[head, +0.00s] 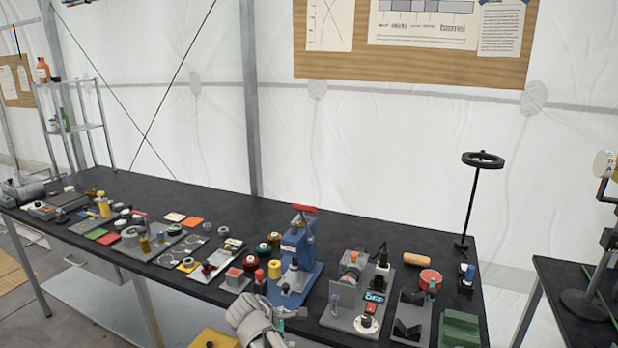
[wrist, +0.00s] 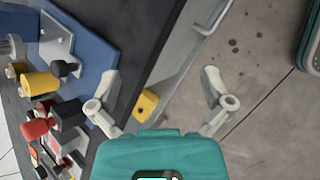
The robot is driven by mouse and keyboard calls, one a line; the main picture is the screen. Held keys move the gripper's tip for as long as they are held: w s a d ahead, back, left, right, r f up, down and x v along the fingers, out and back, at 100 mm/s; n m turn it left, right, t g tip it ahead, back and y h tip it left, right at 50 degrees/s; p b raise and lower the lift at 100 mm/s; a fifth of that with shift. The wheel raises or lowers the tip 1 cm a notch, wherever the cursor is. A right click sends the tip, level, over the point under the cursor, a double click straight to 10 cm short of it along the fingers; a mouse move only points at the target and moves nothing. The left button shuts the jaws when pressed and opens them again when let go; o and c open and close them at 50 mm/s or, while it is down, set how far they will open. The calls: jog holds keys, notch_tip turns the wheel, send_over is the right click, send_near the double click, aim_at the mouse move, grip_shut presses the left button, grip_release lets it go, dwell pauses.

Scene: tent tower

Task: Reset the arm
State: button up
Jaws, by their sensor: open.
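My gripper (wrist: 163,98) is open and empty in the wrist view, its two pale fingers spread wide over the table's front edge and the floor. In the head view my arm shows at the bottom centre, in front of the table; the fingertips are hard to make out there. The black table (head: 340,213) runs across the head view. A blue press with a red handle (head: 298,250) stands on it, just behind my arm. In the wrist view the blue base (wrist: 90,50) of the press lies to the left of the fingers.
Several small devices, jars and plates crowd the table. A grey control panel (head: 345,318) is right of my arm. A black ring stand (head: 464,240) rises at the right end. A yellow object (head: 213,339) sits low in front. Floor (wrist: 255,75) beyond the edge looks mostly clear.

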aim_at(336, 342)
jog(key=s+d+m+g, duration=0.1)
jog(key=d+m, duration=0.1)
jog(key=d, duration=0.2)
jog(key=s+d+f+m+g+y+p, duration=0.1)
jog(key=d+m, duration=0.2)
jog(key=d, duration=0.1)
jog(key=s+d+m+g, duration=0.1)
jog(key=d+m, duration=0.2)
jog(key=d, duration=0.1)
jog(key=shift+s+d+f+y, duration=0.15)
jog(key=shift+s+d+y, duration=0.05)
jog(key=shift+y, duration=0.2)
jog(key=s+d+m+g+y+p, duration=0.2)
jog(key=s+d+m+y, duration=0.2)
jog(key=d+m, duration=0.6)
jog(key=shift+s+g, duration=0.3)
jog(key=shift+s, duration=0.95)
jog(key=shift+d, duration=0.1)
